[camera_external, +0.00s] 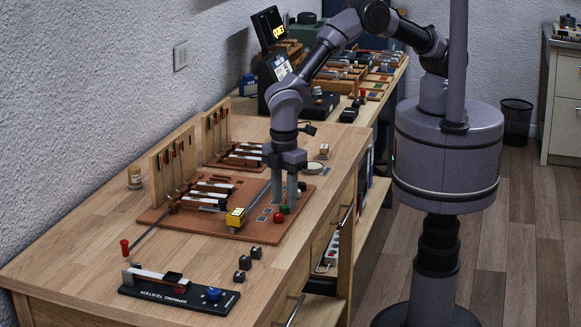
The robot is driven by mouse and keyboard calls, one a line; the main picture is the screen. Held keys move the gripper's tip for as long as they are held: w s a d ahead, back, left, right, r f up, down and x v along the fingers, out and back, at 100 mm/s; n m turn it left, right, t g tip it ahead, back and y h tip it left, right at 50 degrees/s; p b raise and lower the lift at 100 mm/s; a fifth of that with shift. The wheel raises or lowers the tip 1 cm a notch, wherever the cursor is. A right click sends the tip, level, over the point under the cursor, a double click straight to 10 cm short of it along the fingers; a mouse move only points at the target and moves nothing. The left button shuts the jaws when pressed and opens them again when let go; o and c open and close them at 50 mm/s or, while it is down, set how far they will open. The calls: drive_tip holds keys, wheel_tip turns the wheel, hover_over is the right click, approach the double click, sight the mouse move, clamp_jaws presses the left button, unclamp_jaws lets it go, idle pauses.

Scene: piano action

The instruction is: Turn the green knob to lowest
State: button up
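The green knob (284,209) is a small round knob near the right edge of the brown board (207,222) on the wooden workbench. A red knob (278,217) sits just in front of it. My gripper (284,199) points straight down, with its two fingers apart. The fingertips are right at or just above the green knob, and the near finger comes close to it. Whether they touch the knob is too small to tell. No mark showing the knob's setting can be made out.
A yellow block (235,217) stands on the board left of the knobs. Several dark cubes (245,262) and a black spring tester (178,290) with a blue knob lie nearer. Upright wooden racks (173,160) stand behind.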

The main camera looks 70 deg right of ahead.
sight(285, 205)
wheel_tip(285, 205, up, 16)
drive_tip(key=p, duration=0.3)
drive_tip(key=shift+f, duration=0.1)
drive_tip(key=w+d+r+m+t+y+b, duration=0.1)
drive_tip(key=d+r+m+b, duration=0.4)
drive_tip(key=d, duration=0.8)
drive_tip(key=w+d+r+m+t+y+b, duration=0.1)
drive_tip(key=w+d+r+m+b, duration=0.15)
drive_tip(key=d+r, duration=0.7)
drive_tip(key=s+d+f+m+t+b, duration=0.2)
drive_tip(key=s+d+f+m, duration=0.1)
drive_tip(key=s+d+m, duration=0.2)
drive_tip(key=s+d+f+m+t+b, duration=0.1)
drive_tip(key=s+d+f+m, duration=0.3)
drive_tip(key=s+d, duration=0.6)
drive_tip(key=d+m+b, duration=0.1)
drive_tip(key=d, duration=0.2)
drive_tip(key=shift+s+d+f+t, duration=0.2)
drive_tip(key=shift+d+f+t, duration=0.1)
drive_tip(key=shift+t, duration=0.1)
